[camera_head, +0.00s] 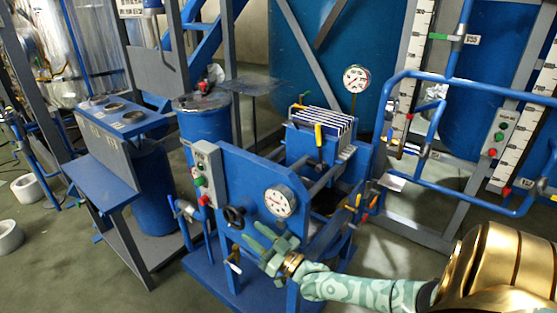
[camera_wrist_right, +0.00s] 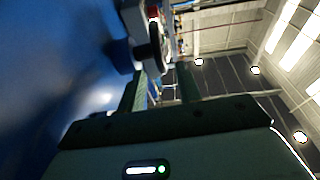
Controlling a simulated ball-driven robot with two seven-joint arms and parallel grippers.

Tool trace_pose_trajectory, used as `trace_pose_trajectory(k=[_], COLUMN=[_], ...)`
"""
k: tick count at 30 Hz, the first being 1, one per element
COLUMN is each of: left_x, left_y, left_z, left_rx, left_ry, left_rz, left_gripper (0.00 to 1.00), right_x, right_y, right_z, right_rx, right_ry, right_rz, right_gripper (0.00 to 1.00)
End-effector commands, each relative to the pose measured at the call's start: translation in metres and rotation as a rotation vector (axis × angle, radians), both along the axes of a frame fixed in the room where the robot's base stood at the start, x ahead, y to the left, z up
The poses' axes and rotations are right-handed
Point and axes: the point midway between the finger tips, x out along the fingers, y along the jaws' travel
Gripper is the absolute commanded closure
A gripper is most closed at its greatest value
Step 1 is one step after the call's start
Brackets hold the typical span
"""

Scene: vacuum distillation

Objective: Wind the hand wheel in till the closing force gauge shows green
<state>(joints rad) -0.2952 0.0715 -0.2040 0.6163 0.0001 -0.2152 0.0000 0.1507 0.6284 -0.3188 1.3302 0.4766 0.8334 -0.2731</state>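The black hand wheel (camera_head: 234,217) sits on the front of the blue filter press (camera_head: 250,190). A round white-faced gauge (camera_head: 280,201) is mounted to its right; its needle and colour band are too small to read. My green right gripper (camera_head: 250,232) is just right of and below the wheel, fingers pointing at it. In the right wrist view its two fingers (camera_wrist_right: 158,85) stand apart with nothing gripped. A dark wheel rim (camera_wrist_right: 156,46) shows just beyond the fingertips; I cannot tell whether they touch it. My left gripper is not in view.
A grey button box (camera_head: 206,174) with green and red buttons stands left of the wheel. A second gauge (camera_head: 356,78) rises behind the plate stack (camera_head: 320,132). Blue railings (camera_head: 450,80) stand at the right. Open floor lies at the lower left.

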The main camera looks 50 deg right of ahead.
Motion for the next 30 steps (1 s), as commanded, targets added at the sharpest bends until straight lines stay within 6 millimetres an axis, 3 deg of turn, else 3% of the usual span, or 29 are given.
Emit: trace_pose_trajectory(k=[3, 10, 30], left_x=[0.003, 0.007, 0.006], left_y=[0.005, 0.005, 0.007], left_z=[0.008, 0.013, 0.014], left_rx=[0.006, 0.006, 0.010], left_ry=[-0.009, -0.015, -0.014], left_rz=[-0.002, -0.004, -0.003], left_gripper=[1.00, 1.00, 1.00], right_x=[-0.031, -0.067, -0.075], right_y=[-0.002, -0.005, -0.006], right_z=[-0.005, -0.016, -0.019], right_rx=[0.000, -0.001, -0.001], right_ry=[0.002, 0.000, 0.000], right_rz=[0.000, 0.000, 0.000], right_gripper=[0.65, 0.65, 0.65])
